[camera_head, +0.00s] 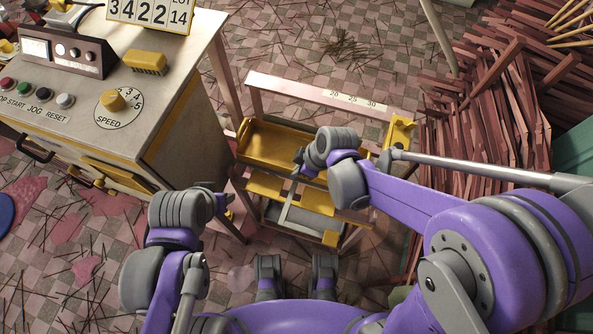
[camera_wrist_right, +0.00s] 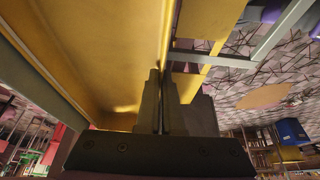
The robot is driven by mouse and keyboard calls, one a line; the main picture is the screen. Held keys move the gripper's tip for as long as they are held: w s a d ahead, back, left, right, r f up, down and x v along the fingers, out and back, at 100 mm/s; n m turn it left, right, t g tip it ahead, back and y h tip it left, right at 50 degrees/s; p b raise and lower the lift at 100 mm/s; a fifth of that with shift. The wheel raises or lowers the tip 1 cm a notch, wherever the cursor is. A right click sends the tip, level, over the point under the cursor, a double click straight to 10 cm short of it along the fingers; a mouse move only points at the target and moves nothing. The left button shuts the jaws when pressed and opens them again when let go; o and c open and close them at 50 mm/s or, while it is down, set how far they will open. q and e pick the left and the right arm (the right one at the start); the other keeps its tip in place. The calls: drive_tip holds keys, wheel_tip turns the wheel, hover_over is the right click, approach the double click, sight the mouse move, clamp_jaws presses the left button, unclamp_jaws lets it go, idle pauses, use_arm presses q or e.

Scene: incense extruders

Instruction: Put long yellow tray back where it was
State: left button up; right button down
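The long yellow tray (camera_head: 262,142) lies in the frame of a low pinkish stand, in the middle of the head view. My right gripper (camera_head: 298,163) is at the tray's near edge, and my right wrist hides the tray's right part. In the right wrist view the tray (camera_wrist_right: 85,45) fills the upper left. The dark fingers of the right gripper (camera_wrist_right: 165,102) are close together, with the tray's thin wall running between them. I cannot tell whether the tray rests fully on the stand. My left gripper (camera_head: 229,204) is low beside the stand's left leg, small and dark.
The stand's back rail carries a number scale (camera_head: 355,100). Smaller yellow plates (camera_head: 264,186) sit below the tray. A control cabinet (camera_head: 165,100) with a speed knob stands on the left. A heap of reddish sticks (camera_head: 490,120) lies on the right. Thin sticks litter the checkered floor.

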drive_tip(key=shift+f, duration=0.2)
drive_tip(key=c, duration=1.5)
unclamp_jaws()
drive_tip(key=o, duration=0.4)
drive_tip(key=shift+r, duration=0.2)
drive_tip(key=p+v, duration=0.3)
drive_tip(key=v, duration=0.9)
drive_tip(key=shift+s+d+r+m+t+h, duration=0.2)
drive_tip(key=shift+s+d+m+t+h, duration=0.5)
drive_tip(key=shift+s+d+m, duration=1.2)
drive_tip(key=shift+s+d+r+m+t+h, duration=0.2)
drive_tip(key=shift+s+d+m+t+h, duration=0.55)
drive_tip(key=shift+d+m, duration=1.95)
drive_tip(key=shift+s+d+r+m+t+h, duration=0.3)
drive_tip(key=shift+s+d+m+h, duration=0.45)
drive_tip(key=shift+s+d+m, duration=1.55)
